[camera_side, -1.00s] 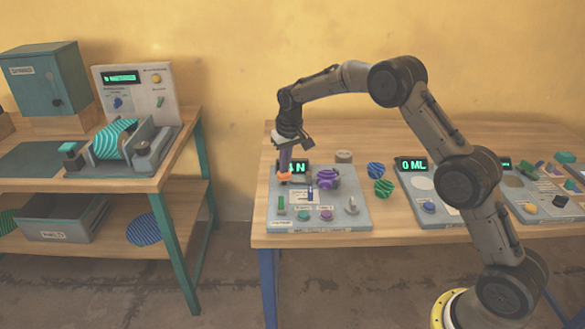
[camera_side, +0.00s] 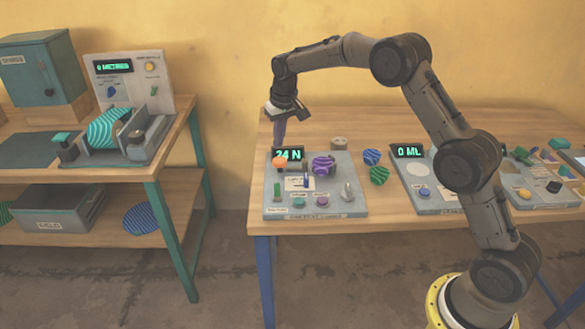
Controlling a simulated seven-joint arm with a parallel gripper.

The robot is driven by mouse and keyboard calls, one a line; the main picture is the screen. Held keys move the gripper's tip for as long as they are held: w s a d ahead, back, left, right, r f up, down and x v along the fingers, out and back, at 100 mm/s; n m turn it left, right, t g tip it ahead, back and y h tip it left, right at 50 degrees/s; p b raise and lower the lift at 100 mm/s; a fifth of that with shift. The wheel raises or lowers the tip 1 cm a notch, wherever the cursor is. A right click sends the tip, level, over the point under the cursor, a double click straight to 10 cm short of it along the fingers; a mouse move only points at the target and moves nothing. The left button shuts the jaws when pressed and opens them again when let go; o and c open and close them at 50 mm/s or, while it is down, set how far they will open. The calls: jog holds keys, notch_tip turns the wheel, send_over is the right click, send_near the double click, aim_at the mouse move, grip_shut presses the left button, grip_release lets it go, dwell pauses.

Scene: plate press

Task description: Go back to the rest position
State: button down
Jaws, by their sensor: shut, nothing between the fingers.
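My gripper (camera_side: 279,142) is shut and empty. It points down above the back left of the grey press panel (camera_side: 330,212) on the right-hand table, a little clear of it. Below its tips is an orange knob (camera_side: 279,161) on the panel. Beside the knob a green display (camera_side: 289,155) reads "24 N". A purple striped ball (camera_side: 323,165) sits on the panel to the right.
Blue (camera_side: 371,157) and green (camera_side: 379,175) striped balls lie right of the panel. A second panel (camera_side: 428,205) shows "0 ML". The space above the tables is open.

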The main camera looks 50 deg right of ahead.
jog(key=s+a+r+t, duration=0.1)
jog(key=s+r, duration=0.2)
jog(key=r, duration=0.5)
jog(key=s+a+r+t, duration=0.1)
jog(key=s+a+r, duration=0.15)
jog(key=r, duration=0.45)
jog(key=s+a+r+n+t, duration=0.1)
jog(key=s+r, duration=0.3)
jog(key=s, duration=0.3)
jog(key=s+a+r+t, duration=0.1)
jog(key=s+r, duration=0.3)
jog(key=s, duration=0.2)
jog(key=s+a+f+n, duration=0.1)
jog(key=s+f, duration=0.1)
jog(key=s, duration=1.3)
jog(key=s+f+n, duration=0.1)
jog(key=s+f, duration=0.8)
jog(key=shift+a+f+g+y, duration=0.3)
jog(key=shift+f+g, duration=0.1)
